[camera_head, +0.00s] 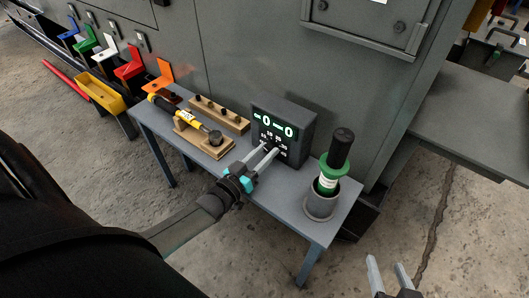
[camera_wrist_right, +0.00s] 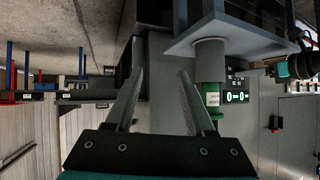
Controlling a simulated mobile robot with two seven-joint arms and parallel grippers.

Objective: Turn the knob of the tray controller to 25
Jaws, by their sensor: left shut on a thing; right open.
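The tray controller (camera_head: 292,112) is a dark grey box on the small table, with two green-lit readouts that each seem to show 0. Small white markings sit below the readouts. My left gripper (camera_head: 268,150) reaches its front face and is shut on what seems to be the knob, which the fingertips hide. The controller's readouts also show in the right wrist view (camera_wrist_right: 237,97). My right gripper (camera_head: 388,266) is open and empty, low at the right, away from the table; its spread fingers show in the right wrist view (camera_wrist_right: 160,75).
A green-and-black tool (camera_head: 329,174) stands in a grey cup (camera_head: 320,205) right of the controller. A yellow-black driver (camera_head: 177,112) lies on a wooden stand (camera_head: 215,149) to the left, before a wooden block with pegs (camera_head: 219,112). A grey cabinet wall rises behind. Coloured bins (camera_head: 100,92) are further left.

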